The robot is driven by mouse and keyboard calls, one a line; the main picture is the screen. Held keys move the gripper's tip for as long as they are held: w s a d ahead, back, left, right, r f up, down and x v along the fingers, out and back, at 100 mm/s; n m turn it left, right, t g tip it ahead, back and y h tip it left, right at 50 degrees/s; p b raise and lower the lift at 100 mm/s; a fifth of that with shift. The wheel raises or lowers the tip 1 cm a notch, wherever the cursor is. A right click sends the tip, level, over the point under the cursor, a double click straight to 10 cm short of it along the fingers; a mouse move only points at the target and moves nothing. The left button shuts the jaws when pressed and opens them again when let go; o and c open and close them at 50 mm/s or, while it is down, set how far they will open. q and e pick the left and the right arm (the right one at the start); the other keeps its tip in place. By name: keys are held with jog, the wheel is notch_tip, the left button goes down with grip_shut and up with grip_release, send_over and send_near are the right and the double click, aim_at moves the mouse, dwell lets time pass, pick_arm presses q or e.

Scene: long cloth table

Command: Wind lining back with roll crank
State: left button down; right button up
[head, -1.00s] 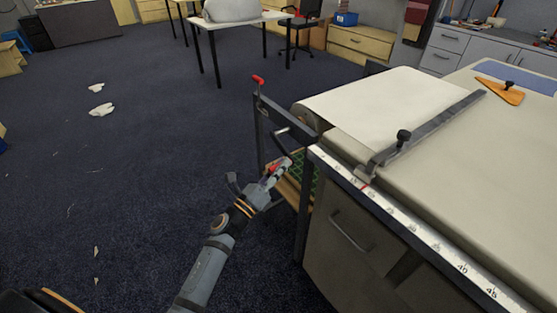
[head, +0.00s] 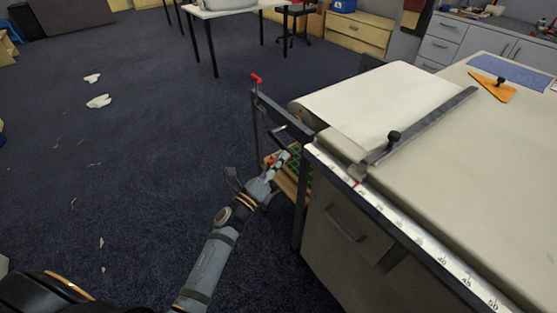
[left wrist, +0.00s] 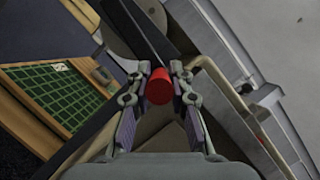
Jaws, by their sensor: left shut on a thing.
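The pale lining (head: 375,100) comes off a roll (head: 298,113) at the table's left end and lies flat on the tabletop. A dark metal frame (head: 283,110) holds the roll. My left gripper (head: 281,160) is low beside this frame, below the roll's level. In the left wrist view, its two fingers (left wrist: 159,70) are shut on a red crank handle (left wrist: 159,88), seen nearly end-on. In the head view the fingers mostly cover the handle. My right gripper is not in view.
A grey bar (head: 425,122) with a black knob (head: 394,138) lies across the lining's edge. A white ruler (head: 400,222) runs along the table's front edge. A second red knob (head: 256,78) tops the frame's far end. Open blue carpet (head: 150,170) lies to the left.

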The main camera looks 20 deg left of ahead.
pick_arm(q)
jog(key=c, duration=1.2)
grip_release()
